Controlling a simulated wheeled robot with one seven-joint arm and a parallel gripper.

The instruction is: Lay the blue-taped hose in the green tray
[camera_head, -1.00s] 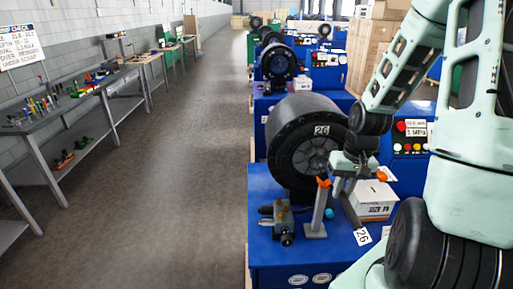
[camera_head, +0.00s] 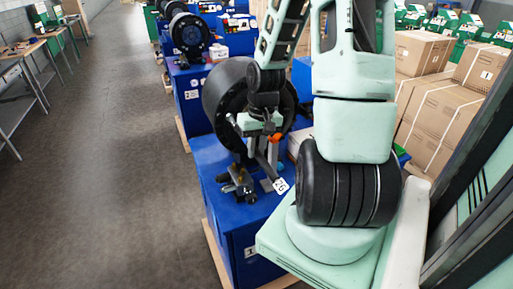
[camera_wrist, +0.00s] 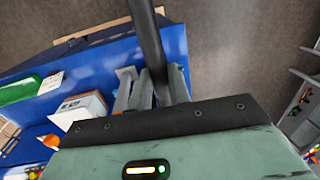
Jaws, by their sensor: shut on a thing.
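My gripper (camera_wrist: 160,88) is shut on a black hose (camera_wrist: 148,35), which runs up out of the top of the wrist view. No blue tape shows on the visible part of the hose. In the head view my gripper (camera_head: 260,130) is above the blue bench, in front of the large black wheel-like crimper (camera_head: 228,92); the hose is hard to make out there. A green tray-like thing (camera_wrist: 18,90) lies on the blue surface at the left of the wrist view, cut off by the frame edge. I cannot tell what is in it.
A grey post with an orange top (camera_head: 275,145) stands close by my gripper. A white box (camera_wrist: 84,108) shows in the wrist view. The aisle floor (camera_head: 110,150) at left is clear.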

